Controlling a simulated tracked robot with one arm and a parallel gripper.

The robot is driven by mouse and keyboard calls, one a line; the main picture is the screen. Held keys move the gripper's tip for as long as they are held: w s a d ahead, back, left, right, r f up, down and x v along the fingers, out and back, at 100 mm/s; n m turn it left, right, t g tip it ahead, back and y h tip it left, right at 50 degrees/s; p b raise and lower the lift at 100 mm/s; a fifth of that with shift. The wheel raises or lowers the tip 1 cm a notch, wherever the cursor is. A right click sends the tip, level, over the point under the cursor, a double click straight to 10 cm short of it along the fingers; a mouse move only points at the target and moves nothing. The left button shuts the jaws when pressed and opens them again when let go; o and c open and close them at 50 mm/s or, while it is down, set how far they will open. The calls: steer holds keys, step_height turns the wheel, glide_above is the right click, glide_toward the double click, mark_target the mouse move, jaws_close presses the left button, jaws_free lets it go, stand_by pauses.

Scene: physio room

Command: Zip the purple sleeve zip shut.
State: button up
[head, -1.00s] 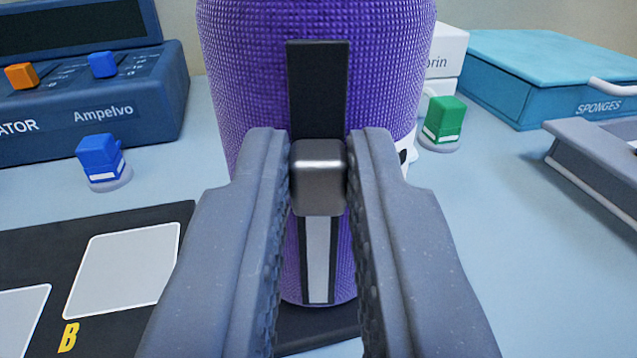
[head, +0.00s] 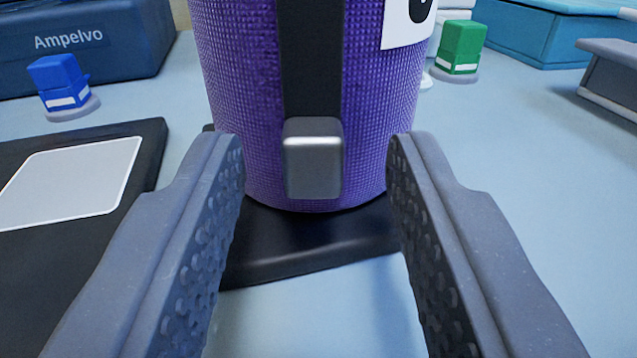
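The purple sleeve (head: 235,100) stands upright ahead of me, its top out of view. A dark zip strip (head: 310,60) runs down its front. The silver-grey zip slider (head: 313,175) sits at the bottom end of the strip, close to the sleeve's lower edge. No pale strip shows below the slider. My gripper (head: 316,142) is open and empty, with one finger on each side of the slider and a clear gap on both sides.
The sleeve stands on a black base (head: 310,245). A black mat with a pale panel (head: 75,180) lies at left. A blue clip-like block (head: 58,82) stands at left, a green one (head: 462,45) at right. A dark blue device (head: 90,45) and teal box (head: 545,30) are behind.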

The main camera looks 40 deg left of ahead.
steer(key=shift+r, duration=0.2)
stand_by(0.3)
steer(key=shift+s+d, duration=0.1)
steer(key=v, duration=1.3)
steer(key=shift+s, duration=0.2)
steer(key=shift+d+f, duration=0.1)
steer(key=shift+d, duration=0.05)
